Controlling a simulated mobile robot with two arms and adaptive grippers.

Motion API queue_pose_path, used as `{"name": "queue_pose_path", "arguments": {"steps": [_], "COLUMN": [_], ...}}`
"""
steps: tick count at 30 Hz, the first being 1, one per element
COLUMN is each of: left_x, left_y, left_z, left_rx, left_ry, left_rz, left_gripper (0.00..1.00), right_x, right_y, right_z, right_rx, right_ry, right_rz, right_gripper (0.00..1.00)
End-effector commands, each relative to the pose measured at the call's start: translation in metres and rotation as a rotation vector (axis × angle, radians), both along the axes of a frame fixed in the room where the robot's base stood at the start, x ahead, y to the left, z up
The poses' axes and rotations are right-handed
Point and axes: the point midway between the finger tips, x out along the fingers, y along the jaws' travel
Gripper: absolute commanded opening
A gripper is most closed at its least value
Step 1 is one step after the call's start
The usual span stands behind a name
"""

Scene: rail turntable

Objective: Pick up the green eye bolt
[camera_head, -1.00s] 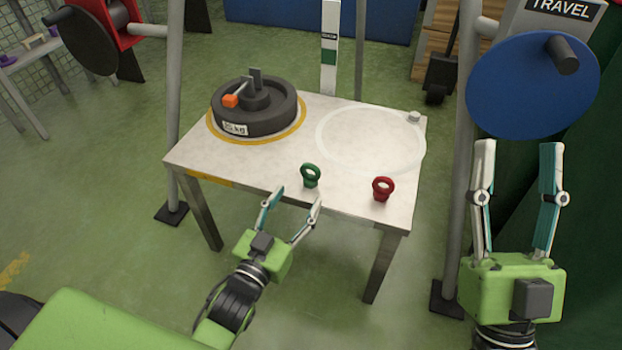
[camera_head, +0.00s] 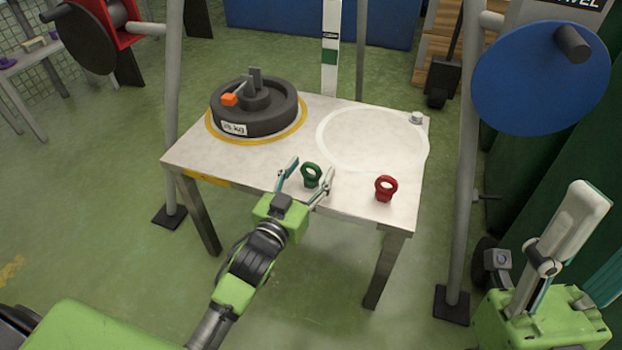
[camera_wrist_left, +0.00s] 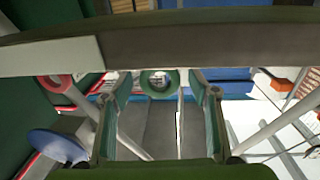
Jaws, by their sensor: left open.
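The green eye bolt (camera_head: 311,175) stands upright near the front edge of the white table, its ring on top. My left gripper (camera_head: 310,168) is open, with one finger on each side of the bolt in the head view. In the left wrist view the bolt's green ring (camera_wrist_left: 159,82) shows between the two fingers, with its lower part hard to make out. Whether the fingers touch it cannot be told. My right gripper (camera_head: 600,235) is at the lower right, away from the table, its fingers apart and empty, partly cut off by the frame edge.
A red eye bolt (camera_head: 386,188) stands to the right on the same table (camera_head: 230,160). A dark round weight (camera_head: 265,107) with an orange part sits at the back left. A white circle outline (camera_head: 372,140) marks bare tabletop. Grey posts and a blue disc (camera_head: 540,85) flank the table.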

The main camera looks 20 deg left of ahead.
Motion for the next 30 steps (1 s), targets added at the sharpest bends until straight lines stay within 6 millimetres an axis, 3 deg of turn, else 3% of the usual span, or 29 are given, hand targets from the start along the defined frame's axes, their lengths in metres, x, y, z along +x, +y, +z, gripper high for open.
{"name": "queue_pose_path", "arguments": {"steps": [10, 11, 15, 18, 30], "left_x": [0.007, 0.007, 0.007, 0.007, 0.007], "left_y": [-0.001, -0.001, -0.001, -0.001, -0.001], "left_z": [0.0, 0.0, 0.0, 0.001, 0.009], "left_rx": [0.0, 0.0, 0.0, 0.0, 0.0], "left_ry": [0.001, 0.001, 0.001, -0.001, -0.001], "left_rz": [0.0, 0.0, 0.0, 0.0, 0.0], "left_gripper": [0.55, 0.49, 0.13, 0.06, 0.06], "right_x": [0.0, 0.0, 0.0, 0.0, 0.004], "right_y": [0.0, 0.0, 0.0, 0.0, 0.001], "right_z": [-0.002, -0.002, -0.002, -0.002, 0.003], "right_rx": [0.0, 0.0, 0.0, 0.0, -0.005], "right_ry": [-0.001, -0.001, -0.001, -0.001, 0.016], "right_rz": [0.0, 0.0, 0.0, 0.0, 0.0], "right_gripper": [0.47, 0.47, 0.47, 0.47, 0.47]}}
